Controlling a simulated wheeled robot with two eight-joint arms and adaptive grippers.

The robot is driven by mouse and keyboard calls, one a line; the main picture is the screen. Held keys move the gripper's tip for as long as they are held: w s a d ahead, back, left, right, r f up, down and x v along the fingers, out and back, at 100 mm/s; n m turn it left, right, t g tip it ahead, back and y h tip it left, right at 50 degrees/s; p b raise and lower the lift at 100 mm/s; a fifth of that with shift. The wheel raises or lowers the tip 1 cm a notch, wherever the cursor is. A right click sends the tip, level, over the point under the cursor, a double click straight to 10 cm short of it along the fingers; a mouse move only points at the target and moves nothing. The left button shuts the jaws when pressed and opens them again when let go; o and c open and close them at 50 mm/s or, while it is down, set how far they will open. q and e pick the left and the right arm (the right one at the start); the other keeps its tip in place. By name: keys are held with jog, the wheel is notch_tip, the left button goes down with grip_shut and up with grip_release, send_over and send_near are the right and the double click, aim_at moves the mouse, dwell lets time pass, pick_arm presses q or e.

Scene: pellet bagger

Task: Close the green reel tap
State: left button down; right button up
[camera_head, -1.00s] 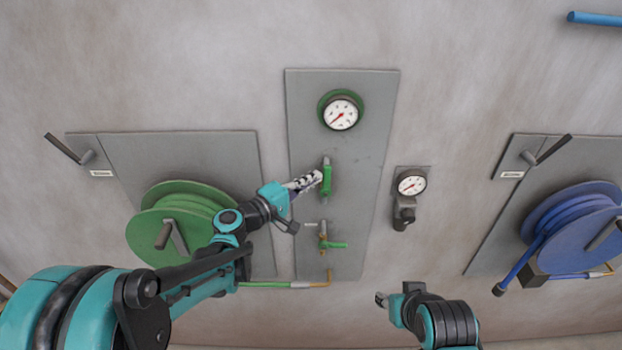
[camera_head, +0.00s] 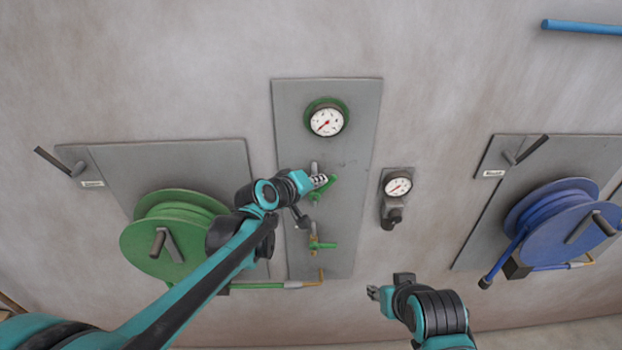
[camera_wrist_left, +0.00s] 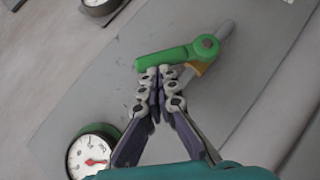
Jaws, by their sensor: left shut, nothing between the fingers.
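The upper green tap lever (camera_head: 328,187) is on the tall grey panel (camera_head: 345,230), below the green-rimmed gauge (camera_head: 325,121). It slants across its grey pipe. In the left wrist view, the lever (camera_wrist_left: 165,60) shows whole, with its pivot bolt at one end. My left gripper (camera_head: 322,181) is at the lever. Its fingers (camera_wrist_left: 160,75) are shut with nothing between them, tips against or very near the lever's side. A second, lower green lever (camera_head: 324,245) lies level on a brass valve. My right gripper (camera_head: 374,293) hangs low at right, away from the taps; its jaws are too small to judge.
The green hose reel (camera_head: 165,250) stands left of the panel, partly behind my left arm. A small gauge (camera_head: 398,187) is on the wall to the right. The blue hose reel (camera_head: 570,235) is farther right. The wall between the small gauge and blue reel is clear.

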aim_at(332, 184)
pick_arm(q)
jog(key=d+m+y, duration=0.1)
jog(key=d+f+m+y, duration=0.1)
jog(key=d+y, duration=0.1)
jog(key=shift+g+b, duration=0.3)
jog(key=shift+b, duration=0.05)
jog(key=shift+d+f+m+y+b, duration=0.45)
jog(key=shift+d+f+y+b, duration=0.15)
jog(key=shift+y, duration=0.25)
jog(key=shift+d+f+m+y+b, duration=0.45)
jog(key=shift+f+y+b, duration=0.15)
jog(key=shift+y, duration=0.25)
jog(key=shift+d, duration=0.1)
jog(key=shift+r, duration=0.15)
